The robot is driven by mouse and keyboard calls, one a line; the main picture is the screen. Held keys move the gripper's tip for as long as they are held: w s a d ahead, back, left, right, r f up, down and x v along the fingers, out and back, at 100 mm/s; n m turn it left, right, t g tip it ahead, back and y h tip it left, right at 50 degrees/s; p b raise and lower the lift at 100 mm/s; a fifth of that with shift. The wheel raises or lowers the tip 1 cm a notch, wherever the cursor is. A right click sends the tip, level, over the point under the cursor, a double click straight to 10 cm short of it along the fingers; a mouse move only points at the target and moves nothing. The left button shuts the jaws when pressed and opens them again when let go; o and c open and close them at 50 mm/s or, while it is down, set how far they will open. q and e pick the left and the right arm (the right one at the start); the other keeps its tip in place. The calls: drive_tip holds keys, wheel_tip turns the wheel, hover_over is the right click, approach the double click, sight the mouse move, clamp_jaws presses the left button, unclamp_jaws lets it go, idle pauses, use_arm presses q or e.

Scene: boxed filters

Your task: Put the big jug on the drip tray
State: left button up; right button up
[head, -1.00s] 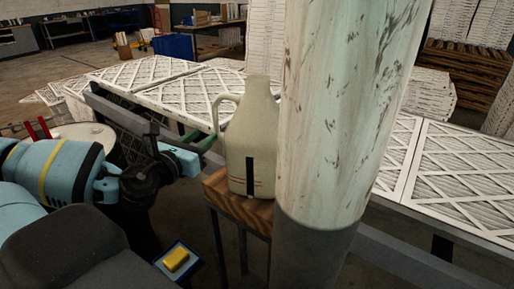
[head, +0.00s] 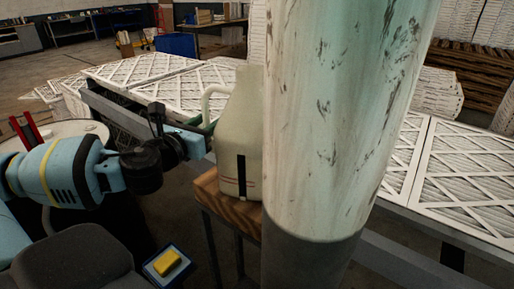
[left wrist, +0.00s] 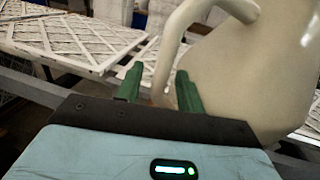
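The big jug (head: 240,140), cream with a black stripe and a looped handle, stands upright on a small wooden-topped stand (head: 228,208). The pillar hides its right side. My left gripper (head: 203,138) is at the jug's handle side. In the left wrist view its green fingers (left wrist: 159,90) are open, with the lower part of the jug's handle (left wrist: 168,60) between them and gaps still visible. I cannot make out a drip tray for certain. My right gripper is out of view.
A thick pale pillar (head: 335,120) stands right beside the jug. Racks of white pleated filters (head: 465,165) run behind. A small blue-edged tray (head: 151,273) with a yellow block (head: 167,262) is low in front. A round drum top (head: 88,130) is at the left.

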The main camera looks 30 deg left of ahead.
use_arm(q)
drive_tip(key=shift+w, duration=0.25)
drive_tip(key=shift+r, duration=0.2)
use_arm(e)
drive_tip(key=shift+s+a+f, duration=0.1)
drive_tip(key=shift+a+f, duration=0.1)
use_arm(q)
drive_tip(key=shift+c, duration=0.4)
clamp_jaws()
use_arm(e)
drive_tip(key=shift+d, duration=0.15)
use_arm(q)
drive_tip(key=shift+a+r, duration=0.1)
drive_tip(key=shift+r, duration=0.05)
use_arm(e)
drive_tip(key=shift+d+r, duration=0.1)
